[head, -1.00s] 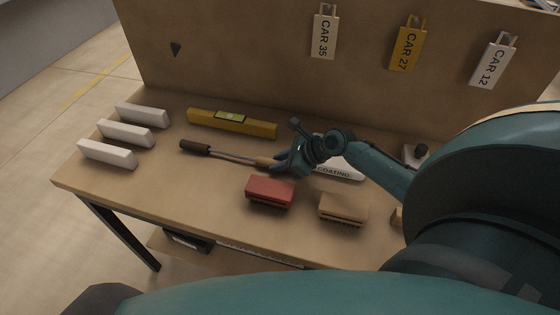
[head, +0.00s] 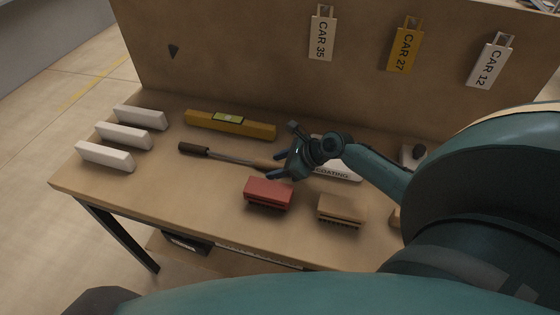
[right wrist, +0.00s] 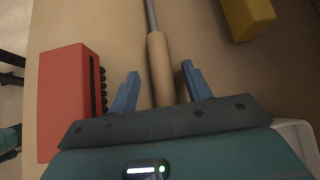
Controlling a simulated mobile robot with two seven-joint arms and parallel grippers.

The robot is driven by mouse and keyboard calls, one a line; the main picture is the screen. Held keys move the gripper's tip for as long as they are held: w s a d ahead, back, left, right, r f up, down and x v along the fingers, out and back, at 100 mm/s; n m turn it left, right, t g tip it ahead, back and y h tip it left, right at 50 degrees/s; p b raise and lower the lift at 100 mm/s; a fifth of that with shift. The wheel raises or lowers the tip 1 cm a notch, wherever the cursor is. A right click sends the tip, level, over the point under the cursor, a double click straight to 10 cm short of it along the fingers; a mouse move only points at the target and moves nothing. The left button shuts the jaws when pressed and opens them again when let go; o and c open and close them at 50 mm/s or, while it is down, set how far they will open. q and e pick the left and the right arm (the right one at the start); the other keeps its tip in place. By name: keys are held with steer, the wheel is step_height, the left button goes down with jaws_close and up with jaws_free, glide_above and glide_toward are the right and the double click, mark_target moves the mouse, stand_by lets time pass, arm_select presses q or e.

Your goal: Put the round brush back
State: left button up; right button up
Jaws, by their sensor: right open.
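The round brush (head: 232,157) lies on the workbench (head: 170,185), with a dark brown head at the left, a thin metal rod and a wooden handle. My right gripper (head: 277,168) is at the handle end. In the right wrist view its blue fingers stand open on either side of the wooden handle (right wrist: 158,62), with a gap on both sides. The far end of the handle is hidden by the gripper body. My left gripper does not show.
A red brush (head: 268,191) lies close beside the right gripper, and a tan brush (head: 340,208) is to its right. A yellow level (head: 245,128) lies behind. A white block marked "COATING" (head: 338,174) is under my wrist. White blocks (head: 122,135) stand at the left.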

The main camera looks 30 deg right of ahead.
arm_select(q)
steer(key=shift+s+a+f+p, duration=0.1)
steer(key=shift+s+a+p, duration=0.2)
steer(key=shift+p, duration=0.3)
arm_select(e)
steer(key=v, duration=1.3)
steer(key=shift+d, duration=0.1)
